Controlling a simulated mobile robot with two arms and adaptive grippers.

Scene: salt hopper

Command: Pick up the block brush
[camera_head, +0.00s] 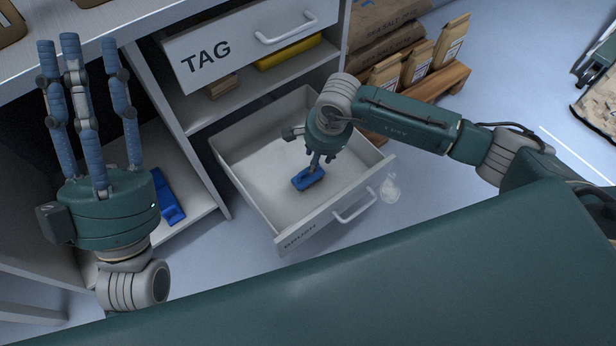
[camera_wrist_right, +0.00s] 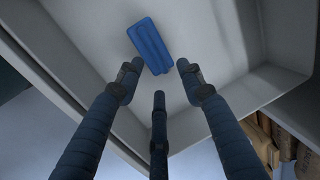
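The block brush, a small blue block (camera_head: 306,180), lies on the floor of the open light drawer (camera_head: 262,188). In the right wrist view the brush (camera_wrist_right: 150,46) lies just beyond my fingertips, with bare drawer floor around it. My right gripper (camera_head: 318,160) points down into the drawer over the brush. In the right wrist view its three fingers (camera_wrist_right: 158,78) are spread, with nothing between them. The brush's far end is partly hidden by the fingers in the head view. My left gripper (camera_head: 78,45) is open and empty at the left, fingers pointing up.
A blue item (camera_head: 168,197) lies on a low shelf at left. Paper bags (camera_head: 420,62) stand on a wooden pallet behind. A clear object (camera_head: 390,187) lies on the floor by the drawer.

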